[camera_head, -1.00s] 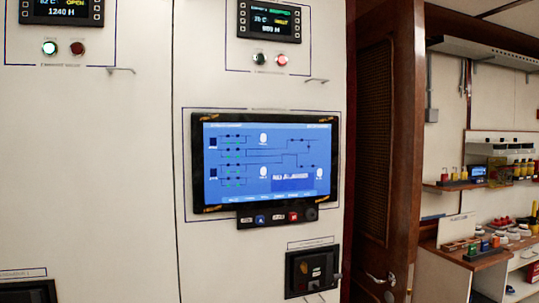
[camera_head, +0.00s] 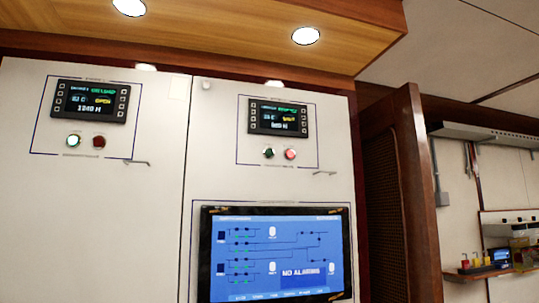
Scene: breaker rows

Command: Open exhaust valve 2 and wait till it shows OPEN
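Two small display panels sit on the white cabinet. The left display (camera_head: 90,101) shows green text on top, a yellow word that looks like OPEN and "1240 H" below. The right display (camera_head: 278,117) has a green top line and a yellow status word too small to read surely. Under the left display are a bright whitish-green button (camera_head: 73,141) and a dark red button (camera_head: 99,142). Under the right display are a dark green button (camera_head: 268,153) and a brightly lit pinkish-red button (camera_head: 290,154). The panel labels are too blurred to read. Neither gripper is in view.
A large blue screen (camera_head: 272,256) with a line diagram reads NO ALARMS. Small handles (camera_head: 325,173) stick out below the display panels. A wooden overhang (camera_head: 220,37) with round lights is above. A brown door (camera_head: 400,190) stands right of the cabinet, and a shelf (camera_head: 492,273) holds small items.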

